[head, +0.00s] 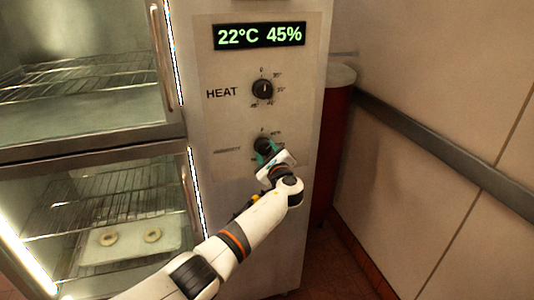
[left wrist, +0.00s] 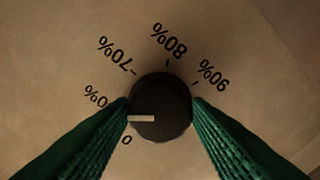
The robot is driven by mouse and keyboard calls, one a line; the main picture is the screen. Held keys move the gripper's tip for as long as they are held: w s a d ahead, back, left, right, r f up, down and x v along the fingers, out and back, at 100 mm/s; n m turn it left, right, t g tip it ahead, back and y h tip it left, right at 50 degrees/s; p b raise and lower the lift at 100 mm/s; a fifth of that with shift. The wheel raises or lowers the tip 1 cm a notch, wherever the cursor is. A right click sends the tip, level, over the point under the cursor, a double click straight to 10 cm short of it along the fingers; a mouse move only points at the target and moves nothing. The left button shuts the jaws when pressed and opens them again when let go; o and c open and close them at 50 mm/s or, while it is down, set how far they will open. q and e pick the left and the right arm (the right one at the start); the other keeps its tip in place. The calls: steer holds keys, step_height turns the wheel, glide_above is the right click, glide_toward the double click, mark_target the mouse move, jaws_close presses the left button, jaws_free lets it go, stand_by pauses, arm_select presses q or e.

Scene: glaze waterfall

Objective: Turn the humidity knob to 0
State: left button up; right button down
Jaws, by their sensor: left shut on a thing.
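The humidity knob (head: 263,145) is the lower dark round knob on the steel cabinet's front panel. In the left wrist view the knob (left wrist: 163,100) is seen face-on, with a pale pointer mark aimed left, between the "0" and a partly covered percent label. Labels 70%, 80% and 90% curve around its top. My left gripper (head: 267,156) is at the knob, its green fingers (left wrist: 160,115) shut on the knob's two sides. The fingers hide part of the dial's scale. My right gripper is not in view.
The upper HEAT knob (head: 263,89) sits above, below a display (head: 259,35) reading 22°C 45%. At left are glass doors with wire racks (head: 100,205) and a tray (head: 130,262) holding two rings. A red bin (head: 338,130) and a wall rail stand at right.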

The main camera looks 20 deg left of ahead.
arm_select(q)
steer(key=shift+f+n+b, duration=0.25)
steer(key=shift+n+b, duration=0.35)
steer(key=shift+b, duration=0.5)
steer(key=n+b, duration=0.5)
steer(key=b, duration=0.2)
steer(key=shift+n+b, duration=0.3)
steer(key=shift+n, duration=0.1)
steer(key=shift+r+n+b, duration=0.2)
steer(key=shift+n+b, duration=1.3)
steer(key=shift+b, duration=0.1)
steer(key=o, duration=1)
steer(key=shift+d, duration=0.1)
